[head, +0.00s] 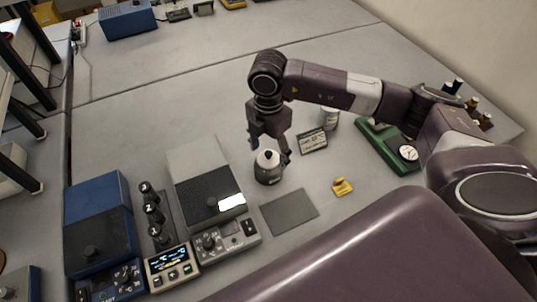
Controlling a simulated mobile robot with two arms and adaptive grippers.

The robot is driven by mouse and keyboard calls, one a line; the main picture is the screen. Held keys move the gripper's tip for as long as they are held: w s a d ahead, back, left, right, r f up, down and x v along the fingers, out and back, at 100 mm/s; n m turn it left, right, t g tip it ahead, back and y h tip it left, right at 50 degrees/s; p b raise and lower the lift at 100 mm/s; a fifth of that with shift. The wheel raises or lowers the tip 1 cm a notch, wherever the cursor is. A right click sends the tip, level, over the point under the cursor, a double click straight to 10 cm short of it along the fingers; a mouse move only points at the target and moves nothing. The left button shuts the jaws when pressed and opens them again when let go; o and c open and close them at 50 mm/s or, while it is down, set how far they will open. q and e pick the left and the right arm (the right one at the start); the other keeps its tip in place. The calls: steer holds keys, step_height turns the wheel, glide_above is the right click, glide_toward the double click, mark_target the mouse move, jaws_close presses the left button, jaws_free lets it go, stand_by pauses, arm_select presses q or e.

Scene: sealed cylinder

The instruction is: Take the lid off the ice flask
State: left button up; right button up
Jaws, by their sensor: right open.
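The ice flask (267,174) is a small dark cylinder with a pale rounded lid (268,158) and a dark knob on top. It stands upright on the grey bench, left of the picture's centre. My right gripper (270,150) points down over the flask. It is open, with its fingers on either side of the lid's knob. I cannot tell whether the fingers touch the lid. The lid sits on the flask. My left gripper does not show.
A grey flat pad (289,211) lies in front of the flask. A small yellow object (342,187), a label card (313,140) and a white jar (330,118) are to the right. Grey and blue instruments (100,225) stand left. A green scale (385,145) stands right.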

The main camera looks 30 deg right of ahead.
steer(key=shift+c, duration=0.6)
steer(key=c, duration=0.9)
steer(key=shift+c, duration=0.2)
